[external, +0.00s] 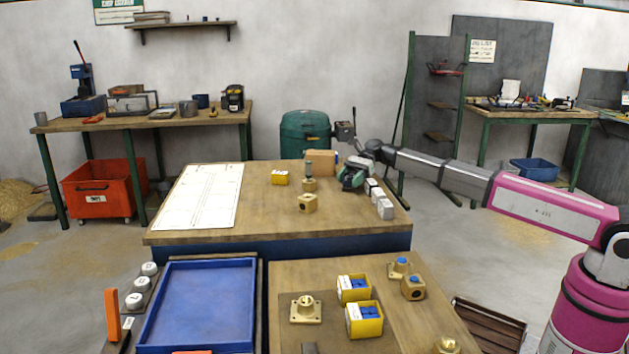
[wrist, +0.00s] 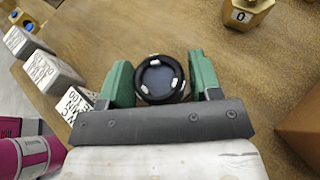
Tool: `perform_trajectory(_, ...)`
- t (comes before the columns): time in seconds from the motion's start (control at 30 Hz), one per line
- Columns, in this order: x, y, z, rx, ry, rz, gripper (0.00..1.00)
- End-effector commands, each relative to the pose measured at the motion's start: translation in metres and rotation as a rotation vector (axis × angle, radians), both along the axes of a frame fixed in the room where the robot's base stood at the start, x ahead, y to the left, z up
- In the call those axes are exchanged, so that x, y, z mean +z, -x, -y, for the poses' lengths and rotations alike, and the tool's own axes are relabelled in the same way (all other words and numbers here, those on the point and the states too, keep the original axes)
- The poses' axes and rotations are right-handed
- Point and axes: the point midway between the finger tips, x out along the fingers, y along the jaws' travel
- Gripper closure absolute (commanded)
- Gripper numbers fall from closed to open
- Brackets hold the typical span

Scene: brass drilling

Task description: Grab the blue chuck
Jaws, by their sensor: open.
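A round piece with a black rim and a dark blue-grey face (wrist: 160,78) sits between my fingers in the wrist view; it looks like the blue chuck, seen end-on. My gripper (wrist: 160,82) is open, with one green finger on each side of it. A narrow gap shows on the right; on the left the finger is very close, and I cannot tell if it touches. In the external view my gripper (external: 353,182) is low over the back right of the wooden table (external: 265,220). There the piece is hidden by the gripper or too small to tell.
White labelled blocks (external: 384,208) stand just right of my gripper. A cardboard box (external: 321,161) is behind and left of it. Brass blocks (external: 308,203) and a yellow bin (external: 280,178) stand to the left. The table's middle front is clear.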

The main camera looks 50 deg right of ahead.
Motion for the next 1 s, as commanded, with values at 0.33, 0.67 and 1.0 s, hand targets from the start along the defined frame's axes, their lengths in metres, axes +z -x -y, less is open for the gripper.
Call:
perform_trajectory(0.33, 0.001, 0.0, 0.0, -0.001, -0.002, 0.0, 0.97)
perform_trajectory(0.67, 0.008, 0.0, 0.001, -0.001, -0.002, 0.001, 0.97)
perform_trajectory(1.0, 0.054, 0.017, -0.016, 0.002, -0.002, 0.002, 0.97)
